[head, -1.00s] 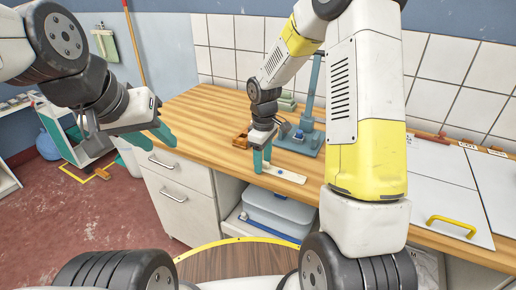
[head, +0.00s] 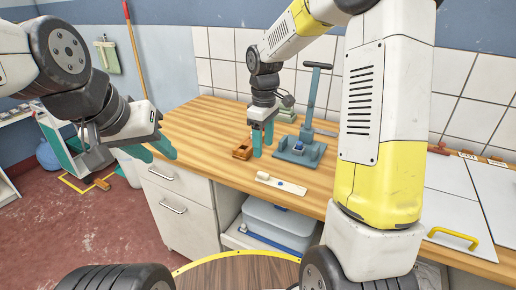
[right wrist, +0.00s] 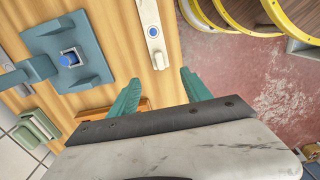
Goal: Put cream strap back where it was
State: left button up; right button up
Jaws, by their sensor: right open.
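The cream strap (head: 283,186) lies flat on the wooden counter near its front edge, with a blue round spot on it. It also shows in the right wrist view (right wrist: 150,22), ahead of the fingertips and apart from them. My right gripper (head: 262,138) is over the counter, behind the strap, beside the orange-brown block. In the right wrist view my right gripper (right wrist: 160,85) is open, with nothing between its teal fingers. My left gripper (head: 152,150) is off to the left by the counter's left end, its teal fingers apart and empty.
A blue-grey stand (head: 300,152) with an upright post and blue knob is right of my right gripper. The orange-brown block (head: 242,150) lies close left of it. Green blocks (head: 287,114) sit behind. White panels with a yellow handle (head: 453,238) are at right. The counter's left part is clear.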

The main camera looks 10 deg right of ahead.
jog(key=s+d+r+m+t+y, duration=0.1)
jog(key=s+r+m, duration=0.4)
jog(key=s, duration=0.5)
jog(key=s+d+r+m+t+y, duration=0.1)
jog(key=s+d+r+m+t, duration=0.3)
jog(key=s+r, duration=0.4)
jog(key=s+m+t, duration=0.1)
jog(key=s, duration=0.2)
jog(key=shift+m, duration=0.3)
